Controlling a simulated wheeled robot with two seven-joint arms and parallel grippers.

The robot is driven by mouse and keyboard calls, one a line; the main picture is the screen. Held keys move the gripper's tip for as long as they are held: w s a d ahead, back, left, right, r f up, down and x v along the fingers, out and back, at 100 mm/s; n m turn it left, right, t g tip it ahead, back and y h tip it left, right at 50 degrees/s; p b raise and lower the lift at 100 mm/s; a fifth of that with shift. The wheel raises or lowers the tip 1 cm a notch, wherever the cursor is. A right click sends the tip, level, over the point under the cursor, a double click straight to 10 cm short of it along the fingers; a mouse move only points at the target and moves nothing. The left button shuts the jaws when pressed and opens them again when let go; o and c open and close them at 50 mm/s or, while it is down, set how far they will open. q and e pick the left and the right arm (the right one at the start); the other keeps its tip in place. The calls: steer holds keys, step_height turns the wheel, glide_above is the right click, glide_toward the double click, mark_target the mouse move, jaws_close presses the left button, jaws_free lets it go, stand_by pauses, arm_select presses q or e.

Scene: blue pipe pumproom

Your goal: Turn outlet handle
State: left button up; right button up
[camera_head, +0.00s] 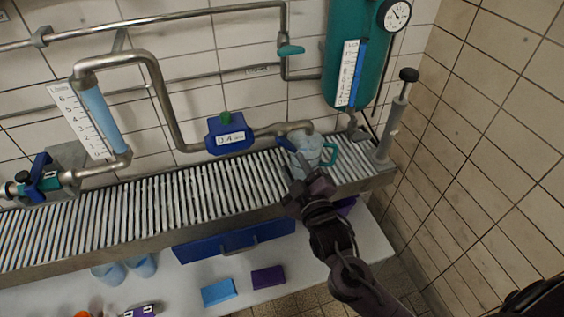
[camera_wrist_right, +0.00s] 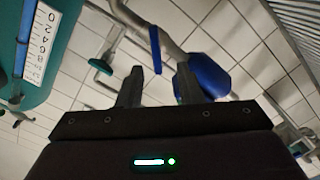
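The outlet handle is a small blue lever (camera_head: 287,144) on the grey outlet pipe (camera_head: 296,126), right of the blue meter box (camera_head: 231,133). In the right wrist view the blue lever (camera_wrist_right: 154,48) hangs in front of the pipe, its lower end in the gap between my fingertips. My right gripper (camera_head: 301,179) reaches up from the lower right, just below the lever. In its wrist view the right gripper (camera_wrist_right: 157,85) has its fingers apart, with nothing clamped; I cannot tell whether either touches the lever. My left gripper is not in view.
A clear jug (camera_head: 308,151) with a teal handle stands under the outlet on the slatted shelf (camera_head: 95,212), partly behind my gripper. A teal tank (camera_head: 352,25) and hand pump (camera_head: 393,125) are at right. A teal valve handle (camera_head: 291,50) is above. A tiled wall (camera_head: 490,130) bounds the right side.

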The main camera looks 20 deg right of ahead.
mark_target(288, 148)
steer(key=w+p, duration=0.1)
steer(key=w, duration=0.6)
steer(key=shift+w+d+r, duration=0.1)
steer(key=shift+w+d, duration=0.05)
steer(key=shift+w, duration=0.1)
jaws_close()
